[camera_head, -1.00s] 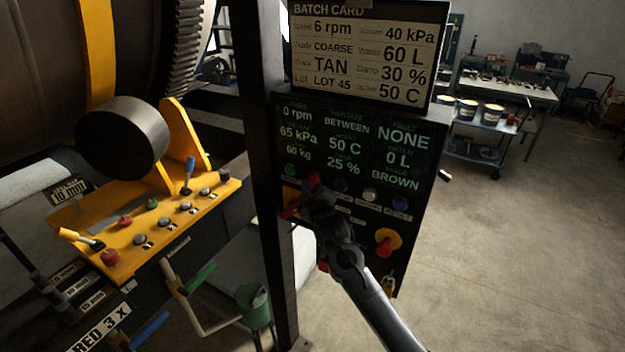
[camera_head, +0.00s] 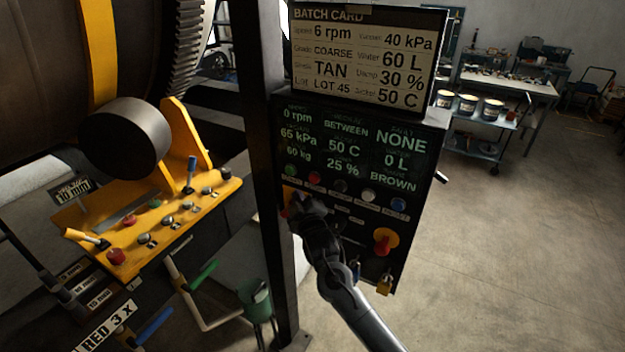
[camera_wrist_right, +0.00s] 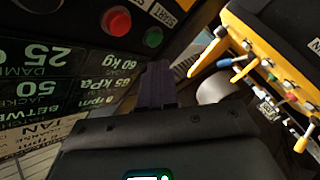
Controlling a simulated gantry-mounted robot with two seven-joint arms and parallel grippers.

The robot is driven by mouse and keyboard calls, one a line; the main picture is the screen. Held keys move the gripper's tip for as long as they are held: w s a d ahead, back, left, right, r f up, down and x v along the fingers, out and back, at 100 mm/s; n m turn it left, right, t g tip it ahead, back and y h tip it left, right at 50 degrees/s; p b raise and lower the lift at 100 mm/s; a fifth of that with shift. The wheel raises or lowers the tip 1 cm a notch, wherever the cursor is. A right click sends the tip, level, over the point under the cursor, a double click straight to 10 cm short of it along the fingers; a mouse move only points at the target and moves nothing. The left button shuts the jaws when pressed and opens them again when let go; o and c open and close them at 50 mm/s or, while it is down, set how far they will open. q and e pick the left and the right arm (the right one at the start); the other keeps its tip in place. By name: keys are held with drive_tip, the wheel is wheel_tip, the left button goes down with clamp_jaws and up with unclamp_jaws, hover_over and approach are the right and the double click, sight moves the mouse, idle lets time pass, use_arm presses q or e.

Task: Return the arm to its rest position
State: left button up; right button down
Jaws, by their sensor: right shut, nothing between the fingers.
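My right arm comes up from the bottom of the head view. Its gripper (camera_head: 296,202) is in front of the lower left of the dark control panel (camera_head: 340,185), just below the row of buttons. It covers part of an orange-yellow plate there. In the right wrist view the shut fingers (camera_wrist_right: 155,84) are dark and empty, close to the panel's red button (camera_wrist_right: 116,20) and green button (camera_wrist_right: 153,37). I cannot tell whether the fingers touch the panel. My left gripper is not in view.
A batch card (camera_head: 365,55) stands above the panel. A black post (camera_head: 266,180) runs along the panel's left side. A yellow control console (camera_head: 150,225) with levers is at left. A cart (camera_head: 485,125) with several tubs stands at back right. The floor (camera_head: 510,250) at right is clear.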

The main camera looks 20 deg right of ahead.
idle(0.5)
drive_tip(key=s+f+g+p, duration=0.15)
drive_tip(key=s+f, duration=0.35)
drive_tip(key=f, duration=0.5)
drive_tip(key=s+f+g, duration=0.2)
drive_tip(key=s+f, duration=0.3)
drive_tip(key=f, duration=0.5)
drive_tip(key=s+d+f+m+g+p, duration=0.1)
drive_tip(key=s+f, duration=0.3)
drive_tip(key=s, duration=0.4)
drive_tip(key=s+f+g, duration=0.2)
drive_tip(key=s+f, duration=0.2)
drive_tip(key=s, duration=0.3)
drive_tip(key=s+d+r+m+g+y+p, duration=0.1)
drive_tip(key=s+m+g+p, duration=0.15)
drive_tip(key=s, duration=1.35)
drive_tip(key=s+d+r+m+g, duration=0.1)
drive_tip(key=s+r+m+g, duration=0.2)
drive_tip(key=s+r, duration=0.7)
drive_tip(key=shift+m+g+b, duration=0.35)
drive_tip(key=shift+g, duration=0.45)
